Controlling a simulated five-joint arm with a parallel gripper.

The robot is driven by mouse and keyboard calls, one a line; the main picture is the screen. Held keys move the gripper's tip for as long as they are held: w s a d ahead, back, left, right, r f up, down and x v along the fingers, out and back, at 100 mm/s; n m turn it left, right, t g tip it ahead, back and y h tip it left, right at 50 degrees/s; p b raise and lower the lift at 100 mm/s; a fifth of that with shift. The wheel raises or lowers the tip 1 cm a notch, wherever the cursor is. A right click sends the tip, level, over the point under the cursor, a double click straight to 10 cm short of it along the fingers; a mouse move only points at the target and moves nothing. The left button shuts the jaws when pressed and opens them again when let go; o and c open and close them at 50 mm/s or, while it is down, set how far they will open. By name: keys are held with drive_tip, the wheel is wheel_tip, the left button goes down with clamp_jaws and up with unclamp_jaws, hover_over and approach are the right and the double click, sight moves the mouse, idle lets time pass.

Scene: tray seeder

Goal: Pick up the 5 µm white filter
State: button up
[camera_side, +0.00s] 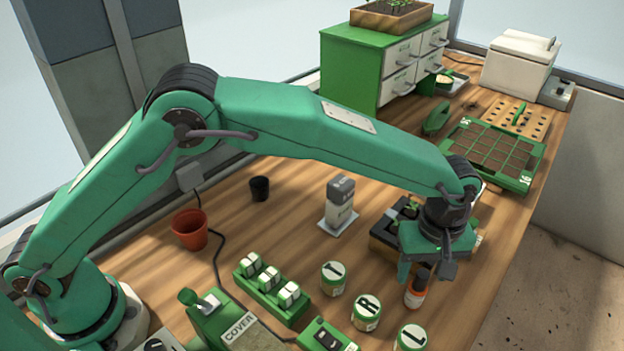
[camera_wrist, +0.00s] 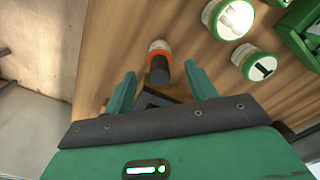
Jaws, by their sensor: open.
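No label reading 5 µm can be made out, so I cannot tell for sure which thing is the white filter. A green rack (camera_side: 272,292) at the front middle holds three small white blocks (camera_side: 267,277) with dark marks too small to read. My gripper (camera_side: 427,272) is to the right of the rack, open and empty, with its fingers pointing down. In the wrist view my gripper (camera_wrist: 163,84) has its fingers spread near a small bottle (camera_wrist: 159,48) with a dark cap and an orange band. The bottle also shows in the side view (camera_side: 416,292), below the gripper.
Several green-and-white jars (camera_side: 333,278) stand between the rack and the bottle. A grey-topped white container (camera_side: 341,203) stands behind. A seedling box (camera_side: 383,240) is close behind my gripper. A red pot (camera_side: 190,230) and black cup (camera_side: 259,188) stand left. Table is clear right of the bottle.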

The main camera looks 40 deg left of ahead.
sight(418, 287)
drive_tip(key=shift+f, duration=0.1)
drive_tip(key=shift+s+f, duration=0.1)
drive_tip(key=shift+f, duration=2.4)
drive_tip(key=shift+c, duration=0.3)
drive_tip(key=c, duration=1)
